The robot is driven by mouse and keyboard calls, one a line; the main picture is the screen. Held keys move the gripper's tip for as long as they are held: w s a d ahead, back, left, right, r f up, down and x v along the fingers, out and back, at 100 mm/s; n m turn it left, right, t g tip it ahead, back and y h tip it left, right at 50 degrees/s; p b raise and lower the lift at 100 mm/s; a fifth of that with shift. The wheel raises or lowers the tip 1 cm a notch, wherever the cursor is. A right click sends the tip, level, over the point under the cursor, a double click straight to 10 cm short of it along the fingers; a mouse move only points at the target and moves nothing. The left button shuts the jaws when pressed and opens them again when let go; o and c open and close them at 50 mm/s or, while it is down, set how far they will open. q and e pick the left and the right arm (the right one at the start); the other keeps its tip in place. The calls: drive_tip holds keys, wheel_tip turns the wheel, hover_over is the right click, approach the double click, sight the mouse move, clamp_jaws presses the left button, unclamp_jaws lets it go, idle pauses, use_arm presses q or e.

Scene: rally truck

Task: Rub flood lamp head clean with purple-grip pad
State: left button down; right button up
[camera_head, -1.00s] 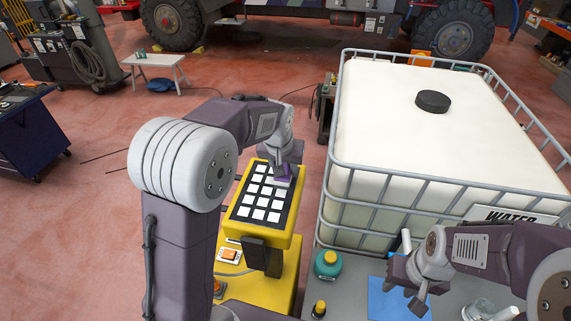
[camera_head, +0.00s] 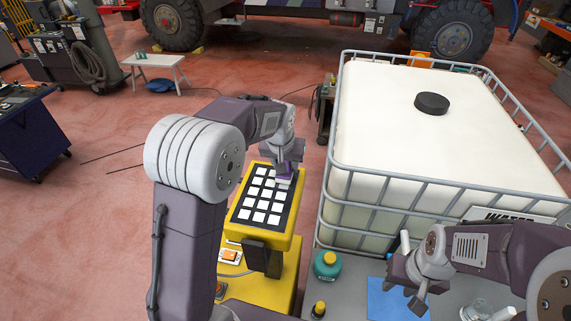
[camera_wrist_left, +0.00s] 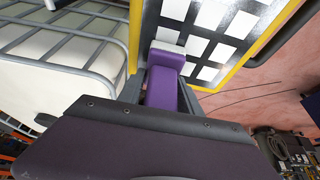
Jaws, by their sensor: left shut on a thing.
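The flood lamp head (camera_head: 235,217) is a yellow-framed dark panel with rows of white squares, on a yellow base left of the tank. My left gripper (camera_head: 286,168) is shut on the purple-grip pad, over the far right part of the lamp face. In the left wrist view the pad's purple grip (camera_wrist_left: 163,88) sits between the fingers, its end against or very close to the lamp panel (camera_wrist_left: 205,45). The pad's rubbing face is mostly hidden. My right gripper (camera_head: 404,286) looks open and empty, above a blue cloth (camera_head: 388,305) on the grey surface.
A caged white water tank (camera_head: 440,135) stands right of the lamp. A teal bottle with a yellow cap (camera_head: 327,265), a smaller yellow-capped bottle (camera_head: 318,310) and a glass jar (camera_head: 478,309) stand on the grey surface. Red floor is open left of the lamp.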

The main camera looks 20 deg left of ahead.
sight(282, 180)
use_arm(q)
drive_tip(key=shift+r+p, duration=0.5)
drive_tip(key=shift+r, duration=0.2)
drive_tip(key=shift+f, duration=0.1)
drive_tip(key=shift+s+b, duration=0.55)
drive_tip(key=shift+s+d+b, duration=0.15)
drive_tip(key=shift+s+b, duration=0.45)
drive_tip(key=shift+s, duration=1)
drive_tip(key=shift+f+b, duration=0.6)
drive_tip(key=shift+f, duration=0.1)
drive_tip(key=shift+s, duration=0.15)
drive_tip(key=shift+s+r, duration=0.1)
drive_tip(key=shift+s, duration=0.2)
